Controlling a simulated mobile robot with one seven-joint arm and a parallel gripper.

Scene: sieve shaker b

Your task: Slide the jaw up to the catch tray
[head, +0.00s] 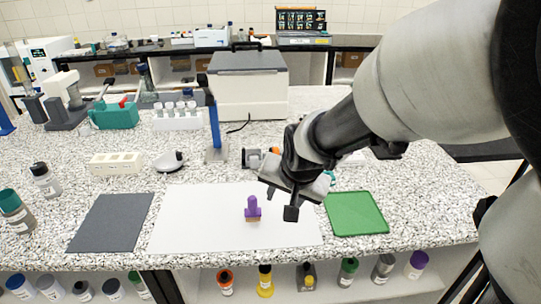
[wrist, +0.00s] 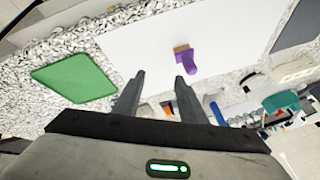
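My gripper (head: 281,203) hangs above the right part of the white mat, between the purple brush and the green tray. In the wrist view its two fingers (wrist: 158,88) are apart with nothing between them. A flat green tray (head: 356,213) lies right of the mat; it also shows in the wrist view (wrist: 75,78). A small grey device with an orange part (head: 251,157) stands behind the mat, partly hidden by my gripper; the orange part shows beyond the fingers in the wrist view (wrist: 168,108). I cannot tell for certain which parts are the jaw and the catch tray.
A purple-handled brush (head: 252,207) lies on the white mat (head: 190,220). A dark grey mat (head: 110,222) lies at left. A blue upright stand (head: 215,130), a white dish (head: 169,161) and a cream block (head: 116,163) stand behind. Bottles line the lower shelf.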

